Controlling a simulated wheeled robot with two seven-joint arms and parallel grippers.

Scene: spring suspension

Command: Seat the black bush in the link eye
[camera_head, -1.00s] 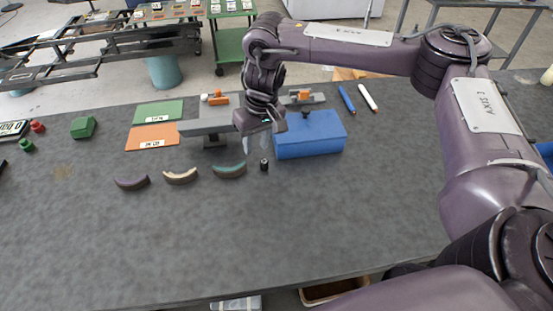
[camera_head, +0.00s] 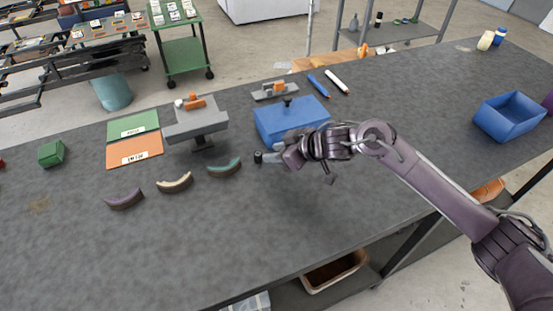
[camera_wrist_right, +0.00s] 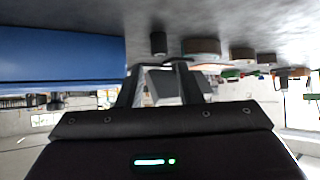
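The black bush (camera_head: 258,157) is a small dark upright cylinder standing on the grey bench, in front of the blue block. In the right wrist view the bush (camera_wrist_right: 158,43) shows just beyond the fingertips, near the middle. My right gripper (camera_head: 272,157) is low over the bench, reaching in from the right with its fingers pointing at the bush. In the right wrist view its fingers (camera_wrist_right: 160,72) stand apart with the bush beyond them, so it looks open and empty. A grey fixture (camera_head: 196,124) with an orange clamp stands behind left; I cannot make out the link eye. My left gripper is not in view.
The blue block (camera_head: 290,119) with a black knob is close behind my right gripper. Curved teal (camera_head: 224,168), cream (camera_head: 174,183) and purple (camera_head: 124,199) pieces lie to the left. A blue bin (camera_head: 508,117) stands at right. The front of the bench is clear.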

